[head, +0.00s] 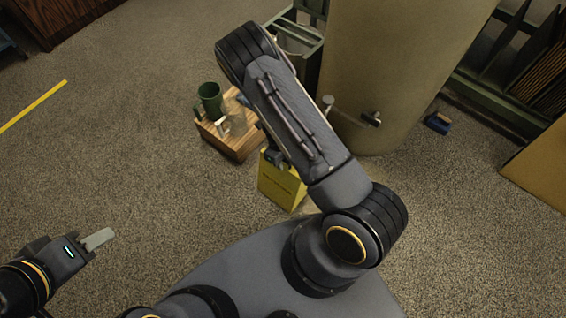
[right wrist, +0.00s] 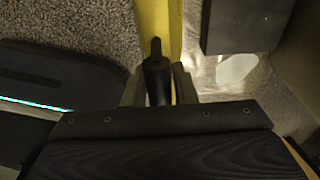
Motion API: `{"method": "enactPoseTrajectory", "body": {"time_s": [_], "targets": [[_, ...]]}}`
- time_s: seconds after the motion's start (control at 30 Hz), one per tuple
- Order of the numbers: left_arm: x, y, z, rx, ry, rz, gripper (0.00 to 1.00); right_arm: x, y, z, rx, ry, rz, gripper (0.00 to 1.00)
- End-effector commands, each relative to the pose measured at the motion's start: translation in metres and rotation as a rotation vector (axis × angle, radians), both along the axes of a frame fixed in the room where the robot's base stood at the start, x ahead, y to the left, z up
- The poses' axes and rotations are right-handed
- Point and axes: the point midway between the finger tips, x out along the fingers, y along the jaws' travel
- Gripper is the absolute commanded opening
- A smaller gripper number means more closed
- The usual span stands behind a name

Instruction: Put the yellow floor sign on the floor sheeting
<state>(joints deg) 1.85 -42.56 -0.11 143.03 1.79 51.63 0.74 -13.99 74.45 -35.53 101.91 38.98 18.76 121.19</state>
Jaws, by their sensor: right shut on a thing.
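The yellow floor sign (head: 281,187) stands out below my right forearm in the head view, in front of a wooden box. My right gripper (head: 274,158) is at its top edge, partly hidden by my arm. In the right wrist view the gripper (right wrist: 158,85) is shut on a dark handle at the sign (right wrist: 154,20). Whether the sign touches the floor is unclear. A pale, shiny, wrinkled surface (right wrist: 225,72) there may be the floor sheeting; I cannot be sure. My left gripper (head: 98,239) is over bare carpet with nothing visible in it; its finger gap is not clear.
The wooden box (head: 236,146) carries a green mug (head: 210,100) and a clear vessel. A big beige tank (head: 390,60) with a tap stands behind my right arm. A small blue object (head: 438,122) lies on the carpet. The carpet at left, with a yellow strip (head: 33,106), is open.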

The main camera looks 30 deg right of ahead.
Motion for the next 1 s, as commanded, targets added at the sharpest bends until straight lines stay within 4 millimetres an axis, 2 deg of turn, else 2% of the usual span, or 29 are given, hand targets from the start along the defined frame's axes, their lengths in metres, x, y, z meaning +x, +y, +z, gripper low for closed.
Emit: {"method": "enactPoseTrajectory", "body": {"time_s": [0.07,0.4,0.43,0.57,0.6,0.87,1.0], "targets": [[0.0,0.0,-0.005,0.0,0.0,0.0,0.36,0.0,0.0,-0.011,-0.001,-0.001,0.0,0.0],[0.0,0.0,-0.007,0.0,0.0,0.0,0.36,0.001,0.0,-0.013,-0.001,-0.001,0.0,0.0],[0.0,0.0,-0.006,0.0,0.0,0.0,0.36,0.001,0.0,-0.013,-0.001,-0.001,0.0,0.27],[0.0,0.0,-0.005,0.0,0.0,0.0,0.36,0.001,0.0,-0.012,-0.001,-0.001,0.0,0.44],[0.0,0.0,-0.005,0.0,0.0,0.0,0.36,0.001,0.0,-0.012,-0.001,-0.001,0.0,0.46],[0.0,0.0,-0.004,0.0,0.0,0.0,0.36,0.001,0.0,-0.01,-0.001,-0.001,0.0,0.46],[0.0,0.0,0.002,0.0,0.0,0.0,0.36,0.002,0.0,0.002,-0.001,-0.004,0.0,0.46]]}}
